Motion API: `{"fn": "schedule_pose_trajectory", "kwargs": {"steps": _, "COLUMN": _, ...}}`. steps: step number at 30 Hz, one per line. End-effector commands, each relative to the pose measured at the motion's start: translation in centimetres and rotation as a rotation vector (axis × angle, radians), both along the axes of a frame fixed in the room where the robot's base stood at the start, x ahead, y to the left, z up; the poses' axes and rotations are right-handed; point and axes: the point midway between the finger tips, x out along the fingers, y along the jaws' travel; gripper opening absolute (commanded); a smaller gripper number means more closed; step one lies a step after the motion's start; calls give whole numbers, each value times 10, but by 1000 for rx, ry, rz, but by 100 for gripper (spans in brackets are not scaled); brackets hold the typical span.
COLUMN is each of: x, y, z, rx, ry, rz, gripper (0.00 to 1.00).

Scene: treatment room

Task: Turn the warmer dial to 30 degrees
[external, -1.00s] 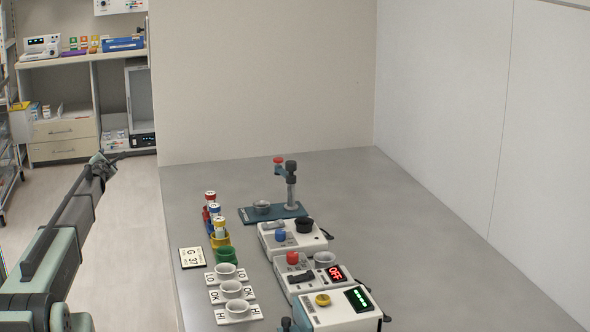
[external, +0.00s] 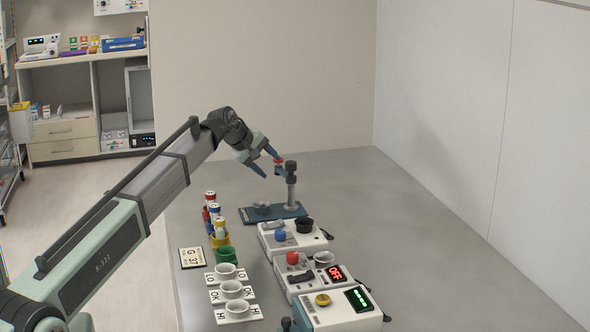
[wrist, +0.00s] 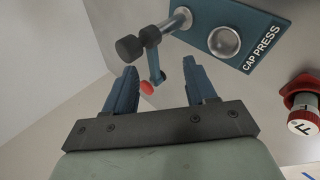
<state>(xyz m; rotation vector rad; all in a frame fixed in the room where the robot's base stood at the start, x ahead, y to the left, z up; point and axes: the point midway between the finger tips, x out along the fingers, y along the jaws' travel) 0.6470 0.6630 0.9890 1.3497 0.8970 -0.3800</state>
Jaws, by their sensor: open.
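Three white devices stand in a row on the grey table. The front one has a yellow dial (external: 322,299) and a green-lit display (external: 358,299). The middle one has a red dial (external: 292,258) and a red display (external: 335,273) reading OFF. The back one has a blue knob (external: 280,235) and a black round top (external: 304,225). I cannot read which is the warmer. My gripper (external: 267,164) is open and empty, above the table beside the cap press, away from all the dials. No dial shows in the wrist view.
The blue-based cap press (external: 290,211) stands close below my gripper; its red-tipped lever (wrist: 147,88) appears between my fingers in the wrist view. Capped vials (external: 214,210), a green cup (external: 226,255) and several white cups (external: 232,290) stand left of the devices. The table's right side is clear.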

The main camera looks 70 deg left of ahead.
Motion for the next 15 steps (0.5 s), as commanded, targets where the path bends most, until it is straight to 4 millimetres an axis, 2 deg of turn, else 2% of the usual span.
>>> {"fn": "schedule_pose_trajectory", "kwargs": {"steps": 1, "x": 8, "y": -35, "z": 4, "rx": 4, "ry": 54, "rz": -70, "gripper": 56}}
{"fn": "schedule_pose_trajectory", "kwargs": {"steps": 6, "x": 20, "y": -129, "z": 11, "rx": 12, "ry": 249, "rz": -287, "gripper": 56}}
{"fn": "schedule_pose_trajectory", "kwargs": {"steps": 12, "x": 12, "y": -231, "z": 24, "rx": 22, "ry": 470, "rz": -521, "gripper": 56}}
{"fn": "schedule_pose_trajectory", "kwargs": {"steps": 15, "x": 2, "y": -273, "z": 32, "rx": 20, "ry": 566, "rz": -615, "gripper": 56}}
